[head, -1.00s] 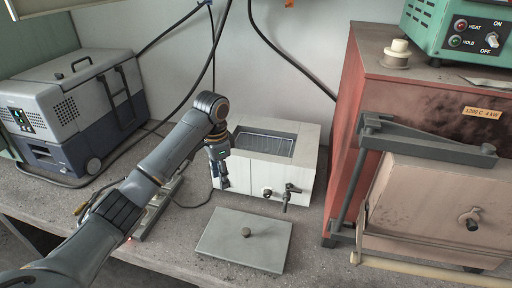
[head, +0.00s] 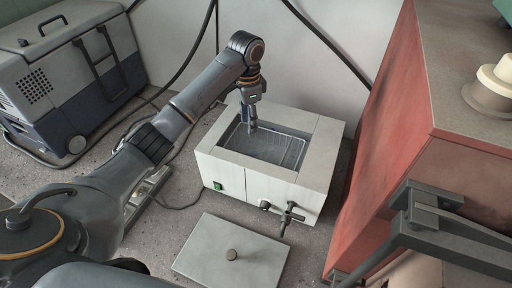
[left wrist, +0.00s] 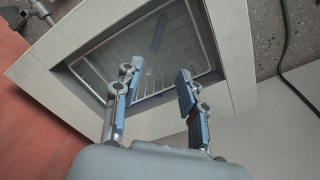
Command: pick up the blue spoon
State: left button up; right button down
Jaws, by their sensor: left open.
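A bluish, elongated thing, probably the blue spoon (left wrist: 159,33), lies in the basin of the white box-shaped bath (left wrist: 235,52), over a wire rack. I cannot make out its full shape, and I cannot pick it out in the head view. My left gripper (head: 252,127) points down at the basin opening of the bath (head: 230,167), near its back left part. In the left wrist view the left gripper (left wrist: 156,76) has its two fingers apart with nothing between them. The bluish thing shows beyond the fingertips. My right gripper is not in view.
A red furnace cabinet (head: 400,130) stands close on the right.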

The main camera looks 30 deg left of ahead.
pick_arm(q)
send_over(249, 154)
notch_tip(249, 154, down, 7)
jog(key=shift+w+f+p, duration=0.1)
jog(key=shift+p, duration=0.35)
jog(key=shift+f, duration=0.55)
jog(key=f, duration=0.2)
jog(key=s+f+p, duration=0.1)
jog(key=f, duration=0.1)
jog(key=shift+a+f, duration=0.15)
jog(key=shift+a, duration=0.05)
jog(key=shift+w+f, duration=0.15)
jog(key=shift+f, duration=0.15)
grip_shut()
